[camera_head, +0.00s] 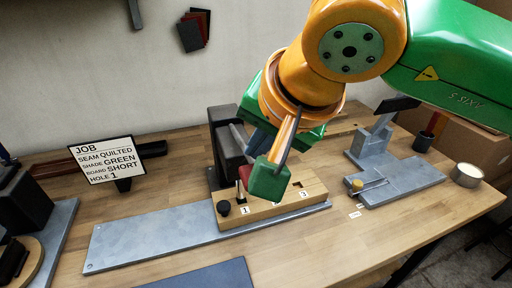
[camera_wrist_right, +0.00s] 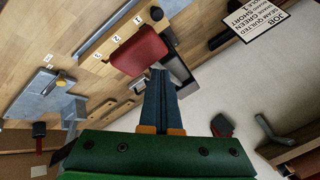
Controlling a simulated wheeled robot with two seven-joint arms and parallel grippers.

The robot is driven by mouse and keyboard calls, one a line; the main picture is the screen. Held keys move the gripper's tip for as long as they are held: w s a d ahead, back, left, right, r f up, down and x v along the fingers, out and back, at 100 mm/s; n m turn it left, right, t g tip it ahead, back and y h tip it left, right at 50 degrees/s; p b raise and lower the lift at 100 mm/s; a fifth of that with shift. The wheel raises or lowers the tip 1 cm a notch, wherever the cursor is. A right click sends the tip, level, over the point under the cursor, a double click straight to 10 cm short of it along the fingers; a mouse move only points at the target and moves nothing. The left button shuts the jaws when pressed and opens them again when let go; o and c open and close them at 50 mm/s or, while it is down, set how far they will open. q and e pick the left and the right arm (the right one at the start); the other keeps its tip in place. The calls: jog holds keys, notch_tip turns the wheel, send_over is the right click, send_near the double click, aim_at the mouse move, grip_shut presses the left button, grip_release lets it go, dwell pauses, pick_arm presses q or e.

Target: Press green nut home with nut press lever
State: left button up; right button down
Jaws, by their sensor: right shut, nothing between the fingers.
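The nut press has a dark column (camera_head: 226,145) and stands behind a wooden board (camera_head: 232,222) numbered along its front. In the right wrist view the column (camera_wrist_right: 182,72) shows beyond my fingers. A red grip (camera_wrist_right: 138,50), seemingly the lever's handle, lies over the board; only a sliver (camera_head: 245,178) shows in the head view. My right gripper (camera_wrist_right: 160,72) is shut and empty, its blue fingertips close to the red grip; I cannot tell whether they touch. In the head view my right gripper (camera_head: 258,140) is partly hidden by my own wrist. I cannot make out the green nut. My left gripper is out of view.
A job sign (camera_head: 105,160) reading green, short, hole 1 stands at left. A grey fixture (camera_head: 400,182) and a round tin (camera_head: 467,175) are at right. A grey base plate (camera_head: 135,243) runs under the board.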

jog(key=shift+s+f+b, duration=0.15)
jog(key=shift+f+b, duration=0.9)
jog(key=shift+f, duration=0.15)
dwell(0.7)
dwell(0.5)
jog(key=shift+w+r+p, duration=0.15)
jog(key=shift+r+p, duration=0.95)
jog(key=shift+p, duration=0.05)
jog(key=shift+w+r+p, duration=0.1)
jog(key=shift+r+p, duration=0.95)
jog(key=shift+p, duration=0.05)
jog(key=r+p, duration=0.3)
jog(key=w+r+p, duration=0.1)
jog(key=r+p, duration=0.1)
jog(key=shift+a, duration=0.2)
jog(key=shift+f, duration=0.1)
